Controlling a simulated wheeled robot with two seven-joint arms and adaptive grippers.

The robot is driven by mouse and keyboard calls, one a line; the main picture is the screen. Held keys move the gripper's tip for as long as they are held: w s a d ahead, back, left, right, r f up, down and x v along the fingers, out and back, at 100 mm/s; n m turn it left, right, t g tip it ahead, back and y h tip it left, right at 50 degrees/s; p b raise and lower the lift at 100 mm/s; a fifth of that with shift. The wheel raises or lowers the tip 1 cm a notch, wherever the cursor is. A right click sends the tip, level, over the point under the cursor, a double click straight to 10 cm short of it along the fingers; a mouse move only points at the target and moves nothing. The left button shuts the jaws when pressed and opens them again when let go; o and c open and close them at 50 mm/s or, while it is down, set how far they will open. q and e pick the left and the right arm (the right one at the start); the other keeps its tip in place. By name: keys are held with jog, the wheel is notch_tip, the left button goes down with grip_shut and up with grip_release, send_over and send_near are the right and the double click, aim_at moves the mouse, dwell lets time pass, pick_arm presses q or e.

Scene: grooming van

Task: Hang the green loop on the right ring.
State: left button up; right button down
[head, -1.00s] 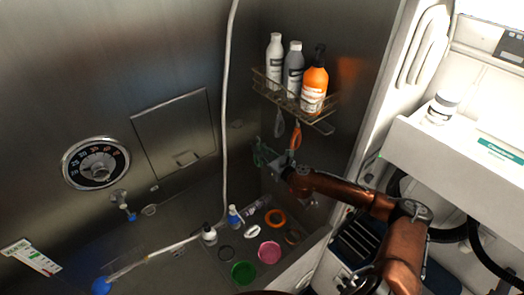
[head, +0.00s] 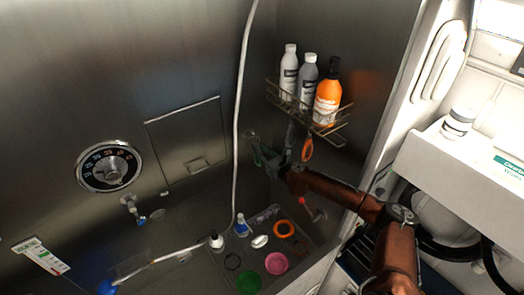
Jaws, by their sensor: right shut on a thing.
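My right gripper (head: 270,163) is at the back corner of the steel tub, below and left of the wire basket. It is shut on a thin green loop (head: 258,157), which shows only as a small dark green strip at the fingertips. A small round metal fitting (head: 250,135) on the back wall is just above and left of the green loop; it may be a ring. A gap shows between them in the picture, but I cannot tell the depth. Another small ring-like fitting (head: 157,214) is lower left on the wall. My left gripper is not in view.
The wire basket (head: 338,138) holds several bottles; a grey loop (head: 290,134) and an orange loop (head: 307,149) hang below it, close to my right gripper. A white hose (head: 237,130) runs down the wall. Bottles and coloured rings and discs lie on the tub floor.

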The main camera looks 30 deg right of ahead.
aim_at(249, 140)
jog(key=shift+w+a, duration=0.2)
jog(key=shift+w, duration=0.95)
jog(key=shift+w+a, duration=0.15)
jog(key=shift+w, duration=0.95)
jog(key=shift+f, duration=0.85)
jog(key=c, duration=1.8)
grip_release()
jog(key=s+d, duration=0.1)
jog(key=s, duration=1.1)
jog(key=shift+d, duration=0.35)
